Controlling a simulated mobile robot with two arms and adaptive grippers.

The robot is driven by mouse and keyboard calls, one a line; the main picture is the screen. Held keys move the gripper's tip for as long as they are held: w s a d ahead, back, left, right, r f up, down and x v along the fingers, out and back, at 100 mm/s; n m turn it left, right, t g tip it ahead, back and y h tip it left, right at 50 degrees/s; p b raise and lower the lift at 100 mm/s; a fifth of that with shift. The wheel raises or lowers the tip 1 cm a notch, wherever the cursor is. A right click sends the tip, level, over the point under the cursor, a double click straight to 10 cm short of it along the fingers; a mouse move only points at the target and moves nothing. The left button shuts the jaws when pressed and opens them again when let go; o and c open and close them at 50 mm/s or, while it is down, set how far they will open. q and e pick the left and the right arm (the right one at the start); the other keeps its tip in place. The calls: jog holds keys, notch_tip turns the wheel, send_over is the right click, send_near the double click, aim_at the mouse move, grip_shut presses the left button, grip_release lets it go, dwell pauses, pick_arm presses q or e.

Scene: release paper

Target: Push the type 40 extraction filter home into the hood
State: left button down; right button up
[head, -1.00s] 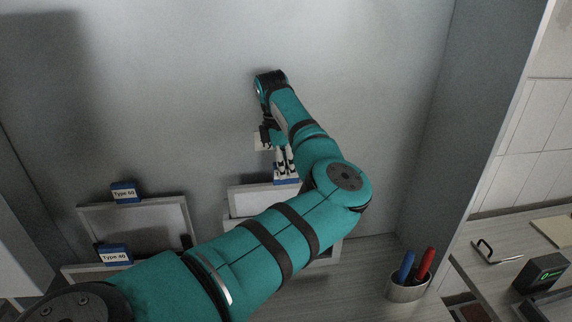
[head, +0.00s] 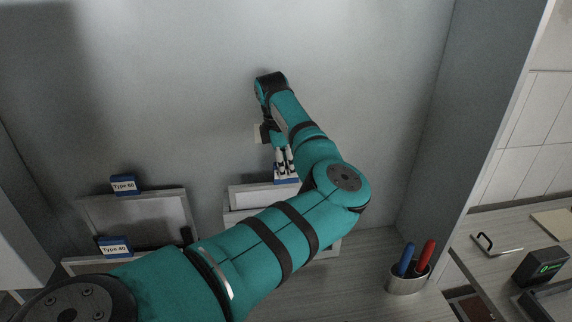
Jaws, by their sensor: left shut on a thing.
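My left gripper (head: 284,163) reaches down in the middle of the head view and is shut on the blue tab (head: 287,180) on top of a pale framed panel (head: 248,196). The tab's text cannot be read, and my forearm hides much of the panel. At the left, a framed panel carries a blue "Type 40" tab (head: 114,247). Behind it stands another framed panel (head: 160,215) with a "Type 60" tab (head: 124,185). No hood can be made out for certain. My right gripper is out of view.
A metal cup (head: 407,284) with a blue and a red marker stands right of my arm. Beyond the grey side wall (head: 470,110), a bench holds a black meter (head: 540,267) and a handle (head: 495,248). The worktop between arm and cup is clear.

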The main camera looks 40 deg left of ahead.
aim_at(286, 192)
pick_arm(q)
jog(key=shift+f+b, duration=0.95)
jog(key=shift+f, duration=3.55)
jog(key=c, duration=1.1)
grip_release()
jog(key=r, duration=0.4)
jog(key=s+r, duration=0.1)
jog(key=r, duration=0.3)
jog(key=a+r, duration=0.1)
jog(key=r, duration=0.3)
jog(key=shift+s, duration=0.25)
